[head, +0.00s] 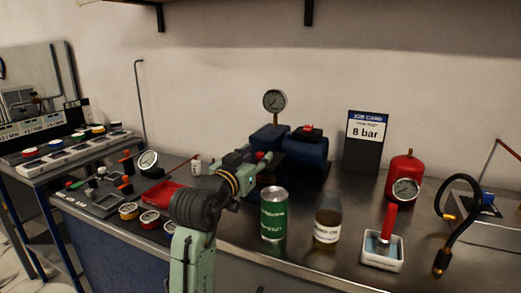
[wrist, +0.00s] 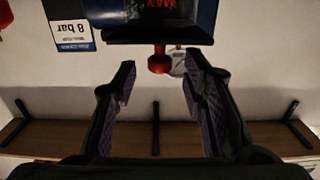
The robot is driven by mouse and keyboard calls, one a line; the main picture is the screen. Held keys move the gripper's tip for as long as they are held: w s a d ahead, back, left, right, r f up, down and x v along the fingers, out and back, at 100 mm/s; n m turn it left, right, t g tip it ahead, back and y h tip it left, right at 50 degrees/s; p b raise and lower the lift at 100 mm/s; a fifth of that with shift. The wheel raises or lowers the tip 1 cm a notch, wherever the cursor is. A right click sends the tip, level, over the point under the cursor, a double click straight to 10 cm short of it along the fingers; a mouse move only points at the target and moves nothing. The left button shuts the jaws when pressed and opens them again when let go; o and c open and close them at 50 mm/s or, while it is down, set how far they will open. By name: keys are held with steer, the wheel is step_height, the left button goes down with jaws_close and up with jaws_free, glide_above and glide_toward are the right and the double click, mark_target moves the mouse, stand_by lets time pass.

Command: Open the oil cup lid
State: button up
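The oil cup shows upside down in the wrist view as a dark blue body (wrist: 186,20) with red "MAX" lettering. Its black lid (wrist: 125,36) looks closed against the body, and a red knob (wrist: 159,63) sticks out from it. My gripper (wrist: 160,60) is open and empty. Its fingertips are apart on either side of the knob, with gaps on both sides; depth is hard to tell. My arm hides part of the machine there.
A pressure gauge (head: 274,100) rises behind the machine. The job card (head: 364,142) reads 8 bar. A green can (head: 274,214), an amber jar (head: 327,229), a white tray with a red-handled brush (head: 382,252) and a red tank (head: 403,173) stand to the right. A shelf hangs above.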

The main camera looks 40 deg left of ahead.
steer(key=shift+x, duration=1.4)
steer(key=shift+c, duration=0.4)
jaws_close()
